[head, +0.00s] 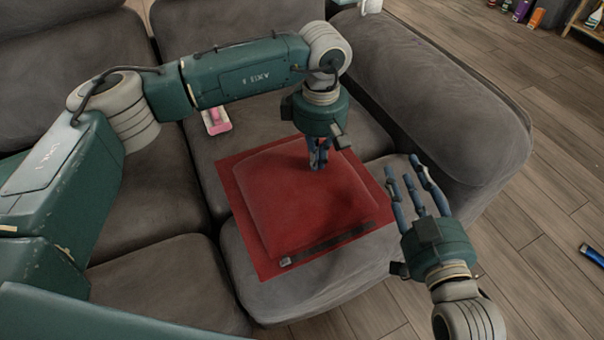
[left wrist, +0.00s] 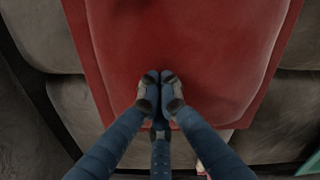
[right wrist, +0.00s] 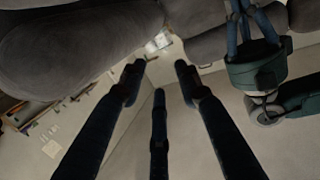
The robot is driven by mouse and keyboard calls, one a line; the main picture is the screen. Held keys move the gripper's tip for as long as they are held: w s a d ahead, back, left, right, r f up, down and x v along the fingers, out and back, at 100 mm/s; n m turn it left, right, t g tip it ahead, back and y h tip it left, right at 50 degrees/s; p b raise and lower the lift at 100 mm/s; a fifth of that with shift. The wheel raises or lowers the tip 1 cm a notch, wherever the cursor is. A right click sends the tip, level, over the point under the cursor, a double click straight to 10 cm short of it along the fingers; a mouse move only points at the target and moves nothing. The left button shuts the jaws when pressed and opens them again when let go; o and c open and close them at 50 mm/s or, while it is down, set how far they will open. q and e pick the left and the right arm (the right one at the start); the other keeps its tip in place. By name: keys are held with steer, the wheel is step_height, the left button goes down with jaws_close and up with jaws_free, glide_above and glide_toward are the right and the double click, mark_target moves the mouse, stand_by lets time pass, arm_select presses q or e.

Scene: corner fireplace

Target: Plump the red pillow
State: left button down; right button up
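The red pillow (head: 290,205) lies flat across the seat cushions of the grey sofa, with a flat border around its raised middle. My left gripper (head: 318,165) points down at the pillow's far part. In the left wrist view its fingertips (left wrist: 160,78) are together over the red pillow (left wrist: 180,35). Whether they touch or pinch the cloth cannot be told. My right gripper (head: 418,165) is open and empty, to the right of the pillow by the sofa's front edge. In the right wrist view its fingers (right wrist: 160,75) are spread.
A dark narrow strip (head: 328,243) with a light end lies along the pillow's near side. A pink and white object (head: 215,118) lies on the seat behind the pillow. The sofa armrest (head: 430,90) stands at the right. A blue object (head: 592,255) lies on the wooden floor.

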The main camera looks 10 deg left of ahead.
arm_select(q)
steer(key=shift+r, duration=0.2)
steer(key=shift+r+p, duration=0.8)
steer(key=shift+r, duration=0.25)
arm_select(e)
steer(key=shift+s+d+f+g+h, duration=0.3)
steer(key=shift+s+f+g, duration=0.35)
steer(key=shift+f, duration=0.8)
steer(key=shift+s+d+f+g+h, duration=0.15)
steer(key=shift+s+d+f+g, duration=0.3)
steer(key=shift+f+g, duration=0.65)
steer(key=shift+s+d+f+g+h, duration=0.3)
steer(key=shift+s+f+g, duration=0.2)
steer(key=shift+f, duration=1.25)
